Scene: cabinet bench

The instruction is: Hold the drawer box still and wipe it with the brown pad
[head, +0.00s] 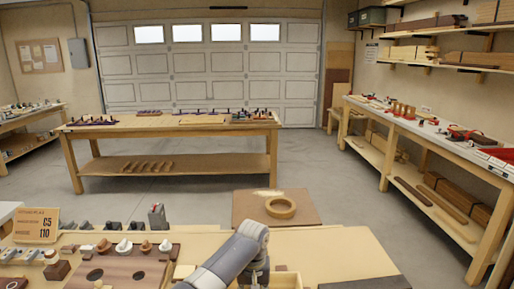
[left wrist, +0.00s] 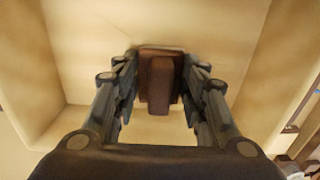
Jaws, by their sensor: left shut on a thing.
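The brown pad (left wrist: 147,55) is a dark block with a narrower grip. Whether it touches the box floor is not clear. My right gripper is not in view.
The bench top (head: 345,250) is clear to the right of the box, up to a dark mat (head: 365,284). A tan ring (head: 281,207) lies on a brown board beyond. Left are a dark wooden board (head: 125,270), several small knobs and a price sign (head: 36,225).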

